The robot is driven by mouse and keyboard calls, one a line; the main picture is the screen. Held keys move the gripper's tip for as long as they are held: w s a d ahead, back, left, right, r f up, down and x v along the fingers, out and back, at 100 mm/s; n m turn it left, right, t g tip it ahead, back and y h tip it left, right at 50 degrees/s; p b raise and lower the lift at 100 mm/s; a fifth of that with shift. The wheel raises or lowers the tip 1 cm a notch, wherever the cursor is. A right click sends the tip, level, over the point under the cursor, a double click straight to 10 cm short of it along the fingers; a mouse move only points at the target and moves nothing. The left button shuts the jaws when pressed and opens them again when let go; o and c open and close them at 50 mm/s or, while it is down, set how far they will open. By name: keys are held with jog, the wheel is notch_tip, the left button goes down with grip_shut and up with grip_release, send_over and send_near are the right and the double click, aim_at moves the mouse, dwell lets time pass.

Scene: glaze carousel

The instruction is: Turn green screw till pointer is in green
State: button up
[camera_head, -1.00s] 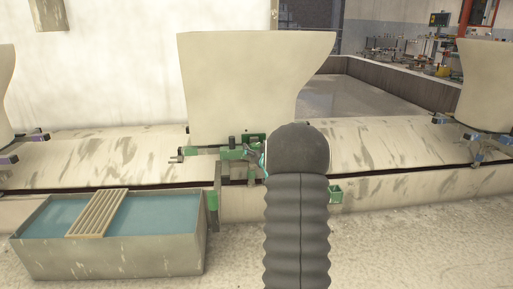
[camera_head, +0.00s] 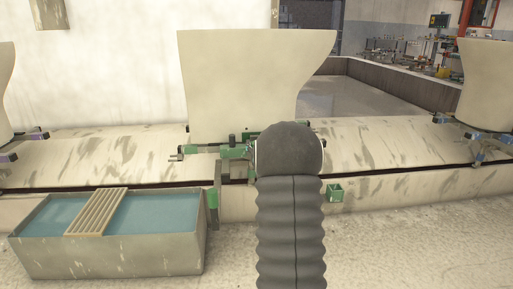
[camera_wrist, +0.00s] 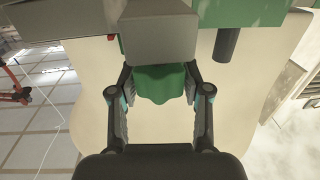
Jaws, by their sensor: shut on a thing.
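The green screw shows in the wrist view as a lobed green knob (camera_wrist: 158,86) below a grey block (camera_wrist: 158,38). My gripper (camera_wrist: 159,78) has one finger on each side of the knob and is shut on it. In the head view my dark arm hides the gripper and the knob. The green clamp fixture (camera_head: 224,151) there sits at the foot of a large cream vessel (camera_head: 245,85), partly behind my arm. I cannot make out a pointer or a green zone in either view.
A grey trough of blue liquid (camera_head: 160,214) with a slatted rack (camera_head: 97,212) stands at the lower left. Other vessels stand at the far left and right (camera_head: 490,85). The floor at lower right is clear.

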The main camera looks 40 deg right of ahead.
jog(key=m+g+h, duration=0.3)
jog(key=h, duration=0.1)
jog(key=shift+m+h, duration=0.4)
jog(key=shift+r+m+g+h+p, duration=0.1)
jog(key=shift+m+g+h+p, duration=1.15)
jog(key=shift+g+p, duration=0.5)
jog(key=shift+m+g, duration=0.35)
jog(key=shift+g, duration=0.2)
jog(key=o, duration=1.2)
jog(key=shift+d, duration=0.1)
